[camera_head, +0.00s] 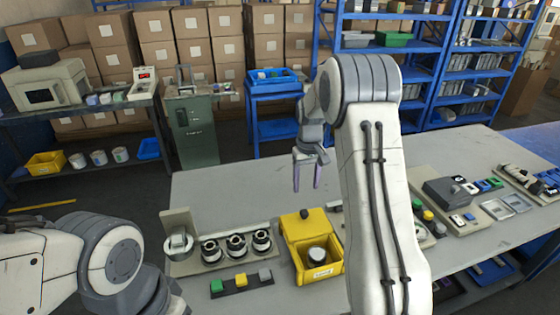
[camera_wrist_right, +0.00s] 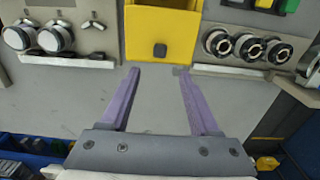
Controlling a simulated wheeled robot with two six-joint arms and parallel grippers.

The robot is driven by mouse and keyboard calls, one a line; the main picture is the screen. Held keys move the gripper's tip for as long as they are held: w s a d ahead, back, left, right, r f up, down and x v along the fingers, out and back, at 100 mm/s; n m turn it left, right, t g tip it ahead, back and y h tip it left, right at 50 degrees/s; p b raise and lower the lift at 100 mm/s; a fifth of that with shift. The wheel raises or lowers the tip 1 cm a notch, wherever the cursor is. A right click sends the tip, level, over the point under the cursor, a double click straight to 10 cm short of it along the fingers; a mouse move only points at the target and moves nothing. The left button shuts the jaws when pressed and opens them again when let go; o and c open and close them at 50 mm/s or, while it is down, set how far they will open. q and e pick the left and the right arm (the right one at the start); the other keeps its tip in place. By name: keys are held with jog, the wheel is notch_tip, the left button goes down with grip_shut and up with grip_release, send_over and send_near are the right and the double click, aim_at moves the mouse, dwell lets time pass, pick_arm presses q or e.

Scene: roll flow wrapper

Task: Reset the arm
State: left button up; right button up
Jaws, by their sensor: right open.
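My right arm reaches over the grey table (camera_head: 225,195) in the head view. Its gripper (camera_head: 307,172) hangs fingers down above the table, behind the yellow box. In the right wrist view, its two purple fingers (camera_wrist_right: 157,78) are spread apart with only bare table between them. The right gripper is open and touches nothing that I can see. My left arm shows at the lower left of the head view, but its gripper is not visible.
A yellow box (camera_head: 297,270) with a raised lid holds a dark-and-white roll. Several spools (camera_head: 236,245) stand left of it, behind coloured buttons (camera_head: 240,280). A dark grey device (camera_head: 447,192) sits at right. The table's far middle is clear.

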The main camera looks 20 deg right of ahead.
jog(key=s+a+r+n, duration=0.1)
jog(key=s+a+r, duration=0.1)
jog(key=s+a, duration=0.35)
jog(key=s+a+r+n, duration=0.2)
jog(key=a+r, duration=0.1)
jog(key=a, duration=0.6)
jog(key=s+a+r+n, duration=0.1)
jog(key=s+a+r, duration=0.1)
jog(key=s+a, duration=0.35)
jog(key=s+a+n, duration=0.2)
jog(key=s+a, duration=0.2)
jog(key=s, duration=0.5)
jog(key=s+a+n+y, duration=0.1)
jog(key=s+a, duration=0.3)
jog(key=s, duration=0.6)
jog(key=shift+r+n, duration=0.25)
jog(key=shift+n, duration=0.55)
